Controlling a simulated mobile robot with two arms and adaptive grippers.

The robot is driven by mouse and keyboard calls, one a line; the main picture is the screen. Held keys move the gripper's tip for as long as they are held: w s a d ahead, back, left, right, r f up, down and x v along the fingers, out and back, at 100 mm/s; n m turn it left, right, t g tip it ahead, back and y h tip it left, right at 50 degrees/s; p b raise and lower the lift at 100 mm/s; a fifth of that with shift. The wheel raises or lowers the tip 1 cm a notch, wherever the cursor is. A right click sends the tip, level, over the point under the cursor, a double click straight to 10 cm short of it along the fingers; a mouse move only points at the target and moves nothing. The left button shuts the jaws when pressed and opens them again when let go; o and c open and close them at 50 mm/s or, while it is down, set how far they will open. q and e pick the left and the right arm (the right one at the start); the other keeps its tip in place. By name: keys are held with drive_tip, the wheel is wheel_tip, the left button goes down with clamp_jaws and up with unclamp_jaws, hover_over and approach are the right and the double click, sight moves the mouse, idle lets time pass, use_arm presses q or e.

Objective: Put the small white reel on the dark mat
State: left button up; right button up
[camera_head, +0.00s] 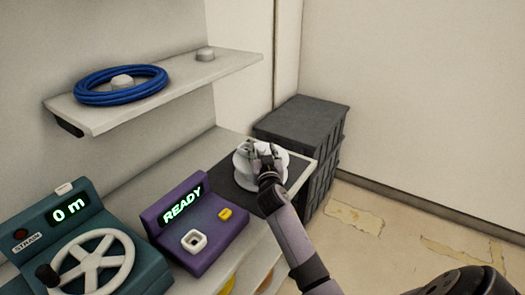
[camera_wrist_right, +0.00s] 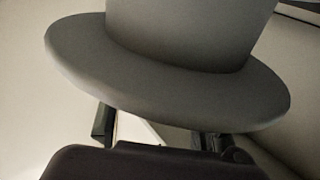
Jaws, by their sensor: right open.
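The small white reel (camera_head: 241,163) is at the dark mat (camera_head: 223,174), upright as far as it shows. My right gripper (camera_head: 263,152) is open at the reel and hides part of it. I cannot tell whether its fingers touch the reel. In the right wrist view the reel (camera_wrist_right: 165,75) looks grey in shade and fills the upper middle, with its wide flange in front of the right gripper (camera_wrist_right: 157,132). The flange hides part of the fingers. My left gripper is not in view.
A purple console (camera_head: 175,235) reading READY stands left of the mat, with a teal console (camera_head: 30,240) and white handwheel further left. A blue coil (camera_head: 90,98) and a small grey knob (camera_head: 205,54) are on the upper shelf (camera_head: 185,78). Dark stacked crates (camera_head: 300,118) stand behind.

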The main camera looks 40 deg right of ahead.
drive_tip(key=shift+s+a, duration=0.2)
drive_tip(key=shift+s, duration=0.05)
drive_tip(key=v, duration=1.1)
drive_tip(key=shift+s, duration=0.2)
drive_tip(key=shift+f, duration=0.1)
